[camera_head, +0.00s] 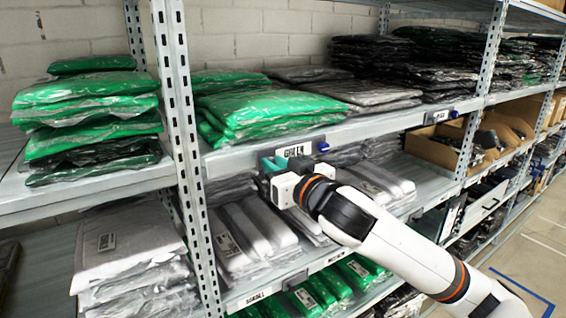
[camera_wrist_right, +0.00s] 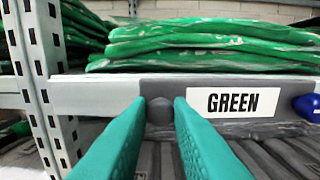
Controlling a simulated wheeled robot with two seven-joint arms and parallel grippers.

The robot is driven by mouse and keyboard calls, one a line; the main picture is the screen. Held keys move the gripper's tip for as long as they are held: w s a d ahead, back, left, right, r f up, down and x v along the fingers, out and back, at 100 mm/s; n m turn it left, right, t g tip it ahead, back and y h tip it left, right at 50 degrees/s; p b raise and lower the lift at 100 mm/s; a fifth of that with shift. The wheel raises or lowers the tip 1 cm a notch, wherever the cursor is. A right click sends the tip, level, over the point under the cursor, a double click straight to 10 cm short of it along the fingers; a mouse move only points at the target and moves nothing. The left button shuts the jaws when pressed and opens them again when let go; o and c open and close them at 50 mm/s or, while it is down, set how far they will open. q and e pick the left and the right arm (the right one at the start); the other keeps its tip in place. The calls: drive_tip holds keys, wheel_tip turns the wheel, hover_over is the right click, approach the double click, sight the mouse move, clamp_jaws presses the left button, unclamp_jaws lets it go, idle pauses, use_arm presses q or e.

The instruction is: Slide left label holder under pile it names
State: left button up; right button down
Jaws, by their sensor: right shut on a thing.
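The left label holder (camera_wrist_right: 225,128) is a grey plate on the shelf edge with a white card reading GREEN (camera_wrist_right: 234,102). It has a grey knob (camera_wrist_right: 159,111) at its left and a blue knob (camera_wrist_right: 307,106) at its right. In the head view its card (camera_head: 294,150) sits below the right part of the green pile (camera_head: 262,115). My right gripper (camera_head: 272,164) is at the holder's left end; in the wrist view its teal fingers (camera_wrist_right: 160,112) close around the grey knob. My left gripper is not in view.
Grey packs (camera_head: 362,94) and black packs lie right of the green pile. A shelf post (camera_head: 184,130) stands left. Packs fill the shelf below; cardboard boxes (camera_head: 432,150) stand at right.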

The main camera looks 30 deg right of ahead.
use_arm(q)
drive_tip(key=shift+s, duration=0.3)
use_arm(e)
drive_tip(key=shift+d, duration=0.1)
drive_tip(key=c, duration=1.5)
unclamp_jaws()
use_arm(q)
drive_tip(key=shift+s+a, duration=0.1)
use_arm(e)
drive_tip(key=shift+o, duration=0.9)
use_arm(q)
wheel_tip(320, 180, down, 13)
drive_tip(key=b, duration=1.3)
use_arm(e)
drive_tip(key=s+d, duration=0.1)
drive_tip(key=s, duration=1.1)
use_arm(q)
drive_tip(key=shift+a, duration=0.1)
use_arm(e)
drive_tip(key=shift+f, duration=0.1)
